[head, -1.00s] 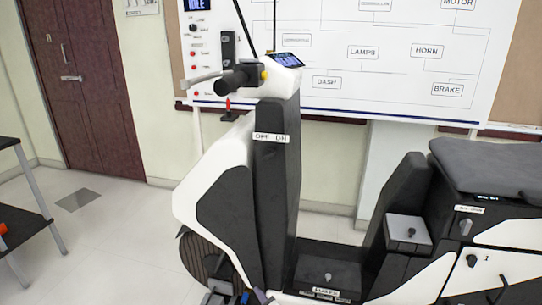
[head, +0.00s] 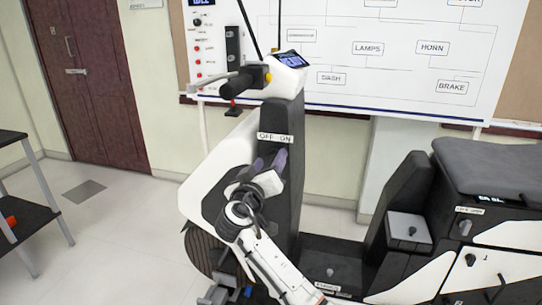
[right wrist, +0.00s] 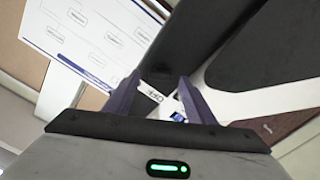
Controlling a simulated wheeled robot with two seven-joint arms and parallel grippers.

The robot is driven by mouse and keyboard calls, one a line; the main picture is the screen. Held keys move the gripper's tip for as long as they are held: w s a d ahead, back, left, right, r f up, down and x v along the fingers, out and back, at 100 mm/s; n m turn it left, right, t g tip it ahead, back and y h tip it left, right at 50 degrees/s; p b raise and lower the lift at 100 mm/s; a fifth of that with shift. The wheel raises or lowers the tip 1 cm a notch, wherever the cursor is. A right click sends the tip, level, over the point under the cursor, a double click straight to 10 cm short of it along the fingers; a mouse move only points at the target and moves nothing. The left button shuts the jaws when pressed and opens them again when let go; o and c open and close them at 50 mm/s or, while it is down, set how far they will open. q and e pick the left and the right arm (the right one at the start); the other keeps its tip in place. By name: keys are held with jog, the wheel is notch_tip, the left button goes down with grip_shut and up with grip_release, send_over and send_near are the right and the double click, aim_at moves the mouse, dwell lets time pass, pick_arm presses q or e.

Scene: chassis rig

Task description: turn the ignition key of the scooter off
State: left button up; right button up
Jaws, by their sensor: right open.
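The scooter's dark front column (head: 288,205) carries a white OFF/ON label (head: 274,137) near its top. My right gripper (head: 266,163) is open, with its two purple fingers pointing up just below the label in the head view. In the right wrist view the fingers (right wrist: 155,98) stand apart, and the label (right wrist: 155,92) shows upside down between them. I cannot make out the ignition key in either view; the gripper may hide it. Whether the fingers touch the column is unclear. My left gripper is not in view.
The handlebar grip (head: 243,83) and the small dash display (head: 291,60) are above the label. A whiteboard (head: 400,75) hangs behind. The seat (head: 490,165) is at right. A dark shelf (head: 35,213) stands at left, with open floor between it and the scooter.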

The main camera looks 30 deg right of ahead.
jog(key=shift+x, duration=1.05)
jog(key=shift+c, duration=0.3)
jog(key=c, duration=1)
